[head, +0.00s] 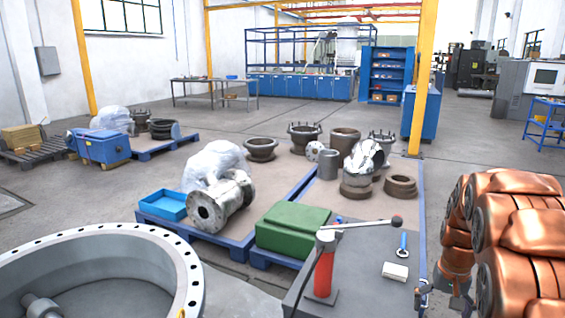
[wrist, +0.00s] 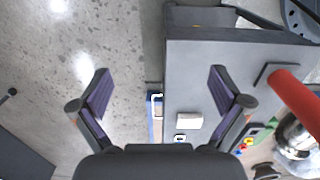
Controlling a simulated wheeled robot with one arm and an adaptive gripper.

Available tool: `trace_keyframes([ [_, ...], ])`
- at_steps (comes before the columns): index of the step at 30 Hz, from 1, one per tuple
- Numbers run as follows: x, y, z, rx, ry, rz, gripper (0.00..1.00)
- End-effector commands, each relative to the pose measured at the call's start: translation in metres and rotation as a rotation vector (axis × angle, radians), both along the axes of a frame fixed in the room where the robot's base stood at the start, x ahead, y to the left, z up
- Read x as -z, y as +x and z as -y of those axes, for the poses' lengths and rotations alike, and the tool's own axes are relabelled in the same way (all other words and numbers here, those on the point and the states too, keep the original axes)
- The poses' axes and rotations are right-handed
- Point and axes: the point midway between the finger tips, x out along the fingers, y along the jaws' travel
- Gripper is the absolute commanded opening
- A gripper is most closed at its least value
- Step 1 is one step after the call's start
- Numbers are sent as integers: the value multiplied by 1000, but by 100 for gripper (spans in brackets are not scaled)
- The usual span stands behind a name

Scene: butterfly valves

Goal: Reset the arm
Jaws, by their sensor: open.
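My arm (head: 515,240), copper-coloured, stands folded at the right edge of the head view. My gripper (head: 443,300) hangs at its lower left, just right of the grey bench, and is partly cut off by the frame. In the wrist view my gripper (wrist: 160,75) shows two purple-padded fingers spread wide. The grey bench top (head: 350,265) carries a red post (head: 324,265) with a lever, a white block (head: 396,271) and a small blue-and-white tool (head: 403,244).
A large round flange (head: 125,238) fills the lower left. Blue pallets behind the bench hold a green case (head: 292,229), a blue tray (head: 163,204), a flanged pipe (head: 221,202) and several valve bodies. A yellow column (head: 425,75) stands behind. Open floor (head: 478,140) lies at the right back.

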Motion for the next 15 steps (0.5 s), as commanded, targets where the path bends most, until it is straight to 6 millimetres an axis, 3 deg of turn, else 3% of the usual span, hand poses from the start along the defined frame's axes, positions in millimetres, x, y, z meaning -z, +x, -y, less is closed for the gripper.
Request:
trace_keyframes([
  [5, -28, -20, -28, -31, 1, -6, 100],
  [15, -84, -94, -104, -127, 16, -43, 100],
])
